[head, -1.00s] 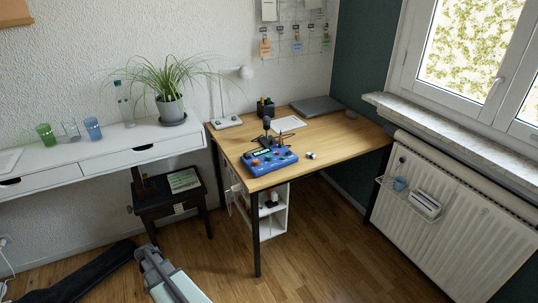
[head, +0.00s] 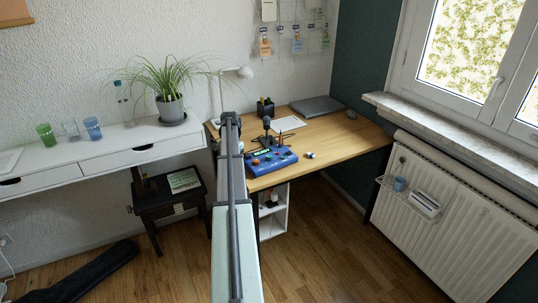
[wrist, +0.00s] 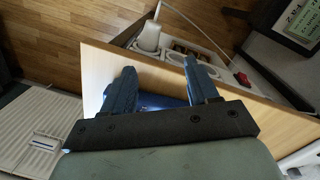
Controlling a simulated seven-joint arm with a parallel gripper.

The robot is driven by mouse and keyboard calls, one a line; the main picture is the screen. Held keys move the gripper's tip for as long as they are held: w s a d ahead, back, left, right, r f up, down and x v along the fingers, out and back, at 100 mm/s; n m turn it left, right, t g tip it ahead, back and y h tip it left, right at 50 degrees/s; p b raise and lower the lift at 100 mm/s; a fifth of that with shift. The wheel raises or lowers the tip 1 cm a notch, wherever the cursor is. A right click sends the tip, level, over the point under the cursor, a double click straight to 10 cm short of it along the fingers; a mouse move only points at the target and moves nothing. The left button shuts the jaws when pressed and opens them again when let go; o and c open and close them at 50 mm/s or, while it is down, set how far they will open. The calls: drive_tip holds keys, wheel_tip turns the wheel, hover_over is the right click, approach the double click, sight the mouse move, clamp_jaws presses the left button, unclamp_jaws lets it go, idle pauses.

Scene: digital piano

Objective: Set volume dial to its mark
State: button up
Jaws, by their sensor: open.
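A blue control box (head: 270,160) with several coloured knobs sits at the desk's front left corner in the head view. Which of its knobs is the volume dial is too small to tell. My gripper (wrist: 161,84) is open in the wrist view, with its two fingers apart and nothing seen between them but the desk and part of a blue surface (wrist: 160,101) beyond. My gripper's base hides the lower part of that surface.
A white shelf (head: 60,170) with a plant (head: 170,95) stands left. A power strip (wrist: 205,63) shows in the wrist view. Desk right of the box is mostly clear.

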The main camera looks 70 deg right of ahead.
sight(269, 156)
drive_tip(key=s+d+r+m, duration=0.3)
drive_tip(key=s+d+r, duration=0.8)
drive_tip(key=s+r, duration=0.25)
drive_tip(key=shift+h, duration=0.4)
drive_tip(key=f, duration=1.3)
drive_tip(key=shift+w+d+f, duration=0.2)
drive_tip(key=shift+w+f, duration=0.1)
drive_tip(key=shift+w, duration=0.05)
drive_tip(key=c, duration=1)
